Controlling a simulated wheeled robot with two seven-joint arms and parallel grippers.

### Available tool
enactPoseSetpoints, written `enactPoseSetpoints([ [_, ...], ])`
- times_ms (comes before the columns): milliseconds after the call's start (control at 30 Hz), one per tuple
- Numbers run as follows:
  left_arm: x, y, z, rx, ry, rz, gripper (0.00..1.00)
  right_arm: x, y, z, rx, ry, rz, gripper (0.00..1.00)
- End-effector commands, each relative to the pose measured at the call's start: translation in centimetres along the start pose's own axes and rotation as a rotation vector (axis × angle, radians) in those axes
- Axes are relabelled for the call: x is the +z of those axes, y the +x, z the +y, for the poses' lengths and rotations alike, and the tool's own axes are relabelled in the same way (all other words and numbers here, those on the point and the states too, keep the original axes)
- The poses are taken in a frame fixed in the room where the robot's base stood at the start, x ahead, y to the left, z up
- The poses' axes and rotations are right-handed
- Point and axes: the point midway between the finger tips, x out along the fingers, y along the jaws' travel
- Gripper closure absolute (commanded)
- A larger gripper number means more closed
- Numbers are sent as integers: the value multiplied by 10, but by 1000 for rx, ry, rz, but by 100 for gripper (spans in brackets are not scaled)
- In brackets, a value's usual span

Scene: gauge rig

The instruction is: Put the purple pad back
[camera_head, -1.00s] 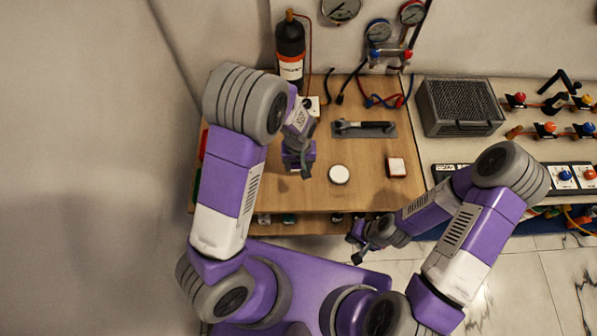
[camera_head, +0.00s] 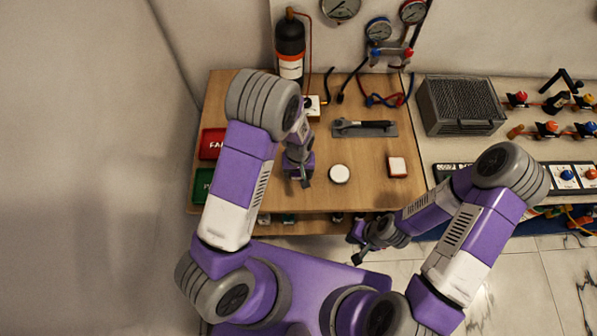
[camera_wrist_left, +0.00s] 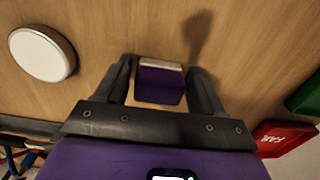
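The purple pad (camera_wrist_left: 158,88), a small block with a pale far edge, sits between the two fingers of my left gripper (camera_wrist_left: 160,66) in the left wrist view. In the head view my left gripper (camera_head: 305,180) points down over the table, left of a round white disc (camera_head: 339,174); the pad cannot be told apart from the purple wrist there. My right gripper (camera_head: 357,258) hangs low in front of the table, away from the pad; its finger opening is too small to tell.
A red tray (camera_head: 211,144) and a green tray (camera_head: 202,186) lie at the table's left edge. A white and red square block (camera_head: 397,167) is right of the disc. A grey plate with a dark tool (camera_head: 365,128) lies behind. A black bottle (camera_head: 290,45) stands at the back.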

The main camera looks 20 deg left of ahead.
Motion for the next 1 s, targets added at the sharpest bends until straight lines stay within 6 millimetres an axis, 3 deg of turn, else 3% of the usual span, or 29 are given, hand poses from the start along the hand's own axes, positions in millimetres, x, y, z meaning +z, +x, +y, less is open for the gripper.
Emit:
enactPoseSetpoints([
  [100, 0, -1, 0, 0, 0, 0, 18, 0, 0, 0, 0, 0, 0, 100],
  [467, 0, -7, 0, 0, 0, 1, 18, 0, -5, -2, 0, 0, 0, 100],
  [1000, -1, -110, 0, 2, 0, 4, 18, 0, -12, -4, 0, 0, 0, 100],
])
